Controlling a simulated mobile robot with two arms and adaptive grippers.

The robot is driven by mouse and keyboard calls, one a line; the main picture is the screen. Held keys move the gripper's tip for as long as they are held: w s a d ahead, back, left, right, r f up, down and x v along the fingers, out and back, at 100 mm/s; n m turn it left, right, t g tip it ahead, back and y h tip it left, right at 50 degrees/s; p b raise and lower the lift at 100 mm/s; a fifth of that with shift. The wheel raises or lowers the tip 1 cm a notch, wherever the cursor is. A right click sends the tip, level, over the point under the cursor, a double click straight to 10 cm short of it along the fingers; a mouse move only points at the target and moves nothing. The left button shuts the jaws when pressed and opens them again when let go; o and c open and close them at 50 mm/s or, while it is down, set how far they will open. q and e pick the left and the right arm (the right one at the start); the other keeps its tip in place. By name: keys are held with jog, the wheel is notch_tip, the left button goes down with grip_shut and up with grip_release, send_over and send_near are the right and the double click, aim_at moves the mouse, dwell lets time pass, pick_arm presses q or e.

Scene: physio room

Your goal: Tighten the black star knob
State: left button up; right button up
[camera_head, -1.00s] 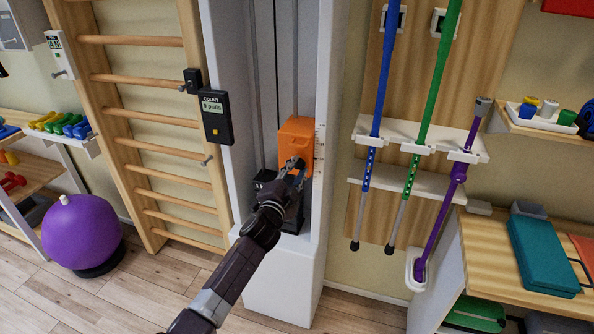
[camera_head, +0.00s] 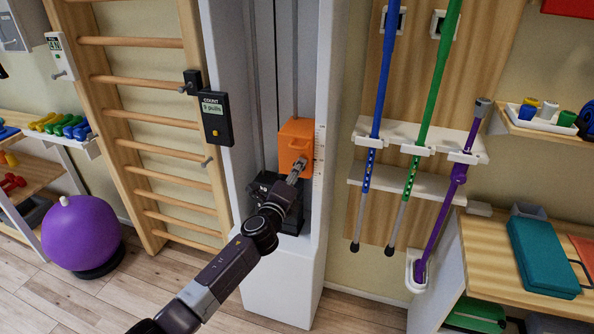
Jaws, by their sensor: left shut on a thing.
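An orange block (camera_head: 296,134) sits on a vertical rod inside the white column (camera_head: 280,285). My left gripper (camera_head: 298,167) reaches up from below to the lower front of the orange block. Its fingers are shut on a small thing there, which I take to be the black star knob. The fingers cover the knob, so its lobes and its angle cannot be made out. My right gripper is not in view.
A dark block (camera_head: 262,185) sits low in the column, left of my wrist. A black counter box (camera_head: 215,118) is on the column's left side. Wooden wall bars (camera_head: 150,115) stand left; blue, green and purple poles (camera_head: 450,190) hang right.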

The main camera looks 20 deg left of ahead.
pick_arm(q)
jog(key=shift+m+p, duration=1.75)
jog(key=shift+m, duration=5.25)
jog(key=o, duration=1.2)
jog(key=shift+c, duration=0.2)
